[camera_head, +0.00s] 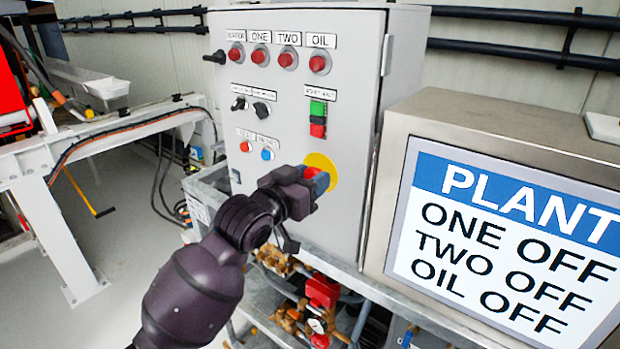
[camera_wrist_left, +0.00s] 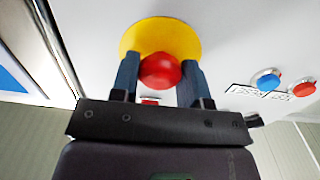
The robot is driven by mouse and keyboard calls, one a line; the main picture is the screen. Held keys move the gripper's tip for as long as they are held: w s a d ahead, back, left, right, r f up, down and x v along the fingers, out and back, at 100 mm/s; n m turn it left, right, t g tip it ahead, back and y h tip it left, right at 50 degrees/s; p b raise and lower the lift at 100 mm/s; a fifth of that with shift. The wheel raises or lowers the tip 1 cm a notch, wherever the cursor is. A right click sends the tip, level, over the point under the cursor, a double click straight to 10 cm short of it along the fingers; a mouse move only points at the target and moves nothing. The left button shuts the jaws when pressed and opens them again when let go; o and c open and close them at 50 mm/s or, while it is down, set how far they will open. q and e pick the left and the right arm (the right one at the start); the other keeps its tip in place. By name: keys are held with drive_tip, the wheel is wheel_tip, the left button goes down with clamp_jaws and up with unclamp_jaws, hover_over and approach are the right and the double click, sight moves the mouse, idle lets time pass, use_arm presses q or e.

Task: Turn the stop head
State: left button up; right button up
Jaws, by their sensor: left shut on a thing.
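The stop head is a red round knob (camera_wrist_left: 160,71) on a yellow disc (camera_wrist_left: 178,36) low on the front of the grey control cabinet (camera_head: 290,130). In the head view the red head (camera_head: 311,173) is partly covered by my gripper, and the yellow disc (camera_head: 329,166) shows behind it. My left gripper (camera_head: 318,182) is at the head, its two fingers on either side of it. The wrist view shows the left gripper (camera_wrist_left: 160,80) shut on the red head. My right gripper is in neither view.
A screen (camera_head: 500,240) at the right reads PLANT, ONE OFF, TWO OFF, OIL OFF. Red lamps (camera_head: 260,56), switches (camera_head: 261,108), a green and red button block (camera_head: 318,118) and a blue button (camera_head: 267,154) sit on the cabinet. Pipework (camera_head: 321,291) lies below.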

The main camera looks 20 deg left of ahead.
use_arm(q)
drive_tip(key=shift+r, duration=0.1)
drive_tip(key=o, duration=0.9)
drive_tip(key=shift+o, duration=0.2)
drive_tip(key=b+v, duration=0.1)
drive_tip(key=v, duration=0.9)
drive_tip(key=shift+s+b, duration=0.3)
drive_tip(key=shift+s, duration=0.1)
drive_tip(key=shift+a, duration=0.1)
